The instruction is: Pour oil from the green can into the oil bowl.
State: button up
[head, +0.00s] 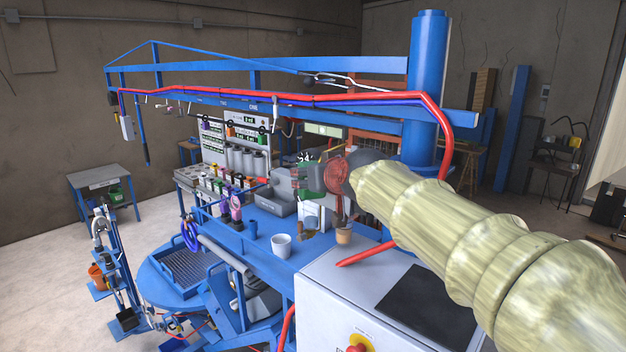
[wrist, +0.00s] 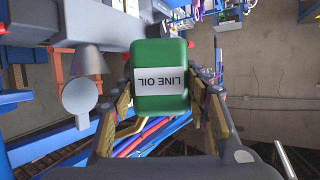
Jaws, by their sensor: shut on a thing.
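The green can (wrist: 160,60) with a white "LINE OIL" label is between the fingers of my gripper (wrist: 160,95) in the wrist view. The fingers are shut on its two sides, and the label reads upside down there. In the head view the green can (head: 311,179) is partly hidden by my gripper (head: 318,178), held above the blue table. A white bowl (head: 281,245), which may be the oil bowl, stands on the table below and left of the can. I cannot see its contents or any oil flowing.
A brown pot (head: 343,234) stands right of the white bowl. A grey bin (head: 277,200) and bottles lie behind and to the left. A white cabinet (head: 385,295) stands in front, and a blue column (head: 428,90) with a red hose rises behind my arm.

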aim_at(302, 164)
jog(key=shift+s+a+f+m+b, duration=0.1)
jog(key=shift+a+m+b, duration=0.2)
jog(key=shift+b, duration=0.2)
jog(key=shift+y+b, duration=0.4)
jog(key=shift+b, duration=0.15)
jog(key=m+b, duration=0.1)
jog(key=a+m+y+b, duration=0.1)
jog(key=m+b, duration=0.1)
jog(key=b, duration=0.1)
jog(key=shift+s+a+r, duration=0.25)
jog(key=shift+a, duration=0.15)
jog(key=m+b, duration=0.1)
jog(key=m+y+b, duration=0.1)
jog(key=b, duration=0.1)
jog(key=shift+a+r+y, duration=0.15)
jog(key=shift+r+y, duration=0.05)
jog(key=shift+y, duration=0.1)
jog(key=shift+r, duration=0.15)
jog(key=shift+d+r+m+y+b, duration=0.2)
jog(key=shift+r+m+y+b, duration=0.4)
jog(key=shift+r+m, duration=0.8)
jog(key=shift+r, duration=0.15)
jog(key=shift+n, duration=0.3)
dwell(0.7)
